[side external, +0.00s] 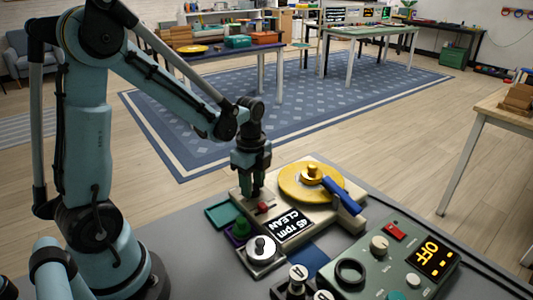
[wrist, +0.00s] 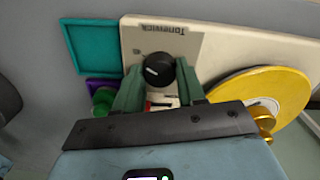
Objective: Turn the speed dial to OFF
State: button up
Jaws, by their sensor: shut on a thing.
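The record player is a cream box (side external: 325,223) with a yellow platter (side external: 297,184); it also shows in the wrist view (wrist: 215,35). Its black round speed dial (wrist: 158,69) sits on a grey panel marked "Tonewick", with a small light mark on its top. My gripper (wrist: 158,80) reaches down over the panel, one green finger on each side of the dial, shut on it. In the side external view my gripper (side external: 250,188) points down at the player's left corner and hides the dial.
A blue tonearm piece (side external: 343,198) lies at the platter's right. A red switch (side external: 264,208) is close by my fingers. A teal tray (side external: 222,215) and green knob (side external: 241,226) stand left. A green control box (side external: 380,265) at front right has a display reading "OFF".

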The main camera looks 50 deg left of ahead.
jog(key=shift+n, duration=0.3)
jog(key=n, duration=1.1)
jog(key=shift+n, duration=0.4)
jog(key=n, duration=1.1)
jog(key=shift+n, duration=0.3)
jog(key=o, duration=1.1)
jog(key=shift+c, duration=0.2)
